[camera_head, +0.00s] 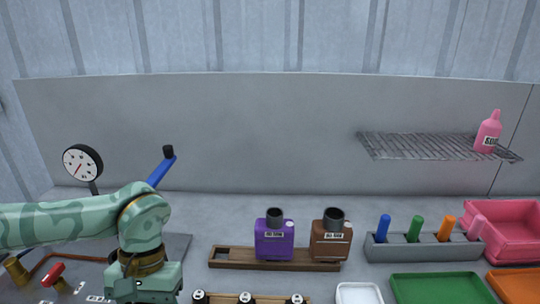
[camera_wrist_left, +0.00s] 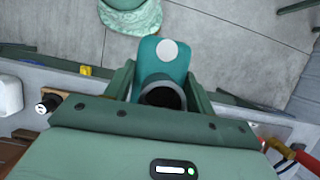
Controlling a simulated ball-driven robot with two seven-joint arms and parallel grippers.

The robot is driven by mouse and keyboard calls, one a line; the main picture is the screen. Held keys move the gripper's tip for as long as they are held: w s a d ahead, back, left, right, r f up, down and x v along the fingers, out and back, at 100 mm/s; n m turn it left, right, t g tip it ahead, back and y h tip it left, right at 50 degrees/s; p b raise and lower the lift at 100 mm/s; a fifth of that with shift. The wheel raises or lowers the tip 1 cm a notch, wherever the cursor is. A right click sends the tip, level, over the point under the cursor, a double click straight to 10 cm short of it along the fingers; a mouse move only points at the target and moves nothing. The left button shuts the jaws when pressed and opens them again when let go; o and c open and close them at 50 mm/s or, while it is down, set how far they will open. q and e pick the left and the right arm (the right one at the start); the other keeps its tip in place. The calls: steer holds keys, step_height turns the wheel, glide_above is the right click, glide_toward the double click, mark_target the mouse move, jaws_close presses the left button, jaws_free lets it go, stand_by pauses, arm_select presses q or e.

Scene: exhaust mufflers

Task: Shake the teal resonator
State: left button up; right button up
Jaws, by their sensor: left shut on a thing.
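The teal resonator (camera_wrist_left: 163,62) shows in the left wrist view, with a pale round spot on its face and a dark round pipe mouth (camera_wrist_left: 162,96) towards the camera. My left gripper (camera_wrist_left: 160,84) is shut on it, one finger on each side. In the wrist view, bench edge and floor lie beyond and below it. In the head view my left arm comes in from the left and bends down at the lower left; its fingers and the resonator are out of frame there. My right gripper is in neither view.
A wooden rack (camera_head: 228,264) holds a purple resonator (camera_head: 274,240) and a brown resonator (camera_head: 331,241); its left slot is empty. A gauge (camera_head: 81,165) and blue lever (camera_head: 161,169) stand behind my arm. A grey holder (camera_head: 380,252), pink bin (camera_head: 510,246) and green tray (camera_head: 440,288) are right.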

arm_select(q)
steer(key=shift+w+a, duration=0.2)
steer(key=shift+a, duration=0.1)
steer(key=shift+w+d+r, duration=0.25)
steer(key=shift+r, duration=0.1)
steer(key=w+d+r+n+t+b, duration=0.1)
steer(key=d+r+n+t+b, duration=0.3)
steer(key=d+r+n+t, duration=1)
steer(key=s+d+r+n+g, duration=0.1)
steer(key=s+d+r+n, duration=0.3)
steer(key=d, duration=0.5)
step_height(320, 180, up, 2)
steer(key=shift+s+r+b, duration=0.25)
steer(key=shift+s+b, duration=0.15)
steer(key=shift+s, duration=0.15)
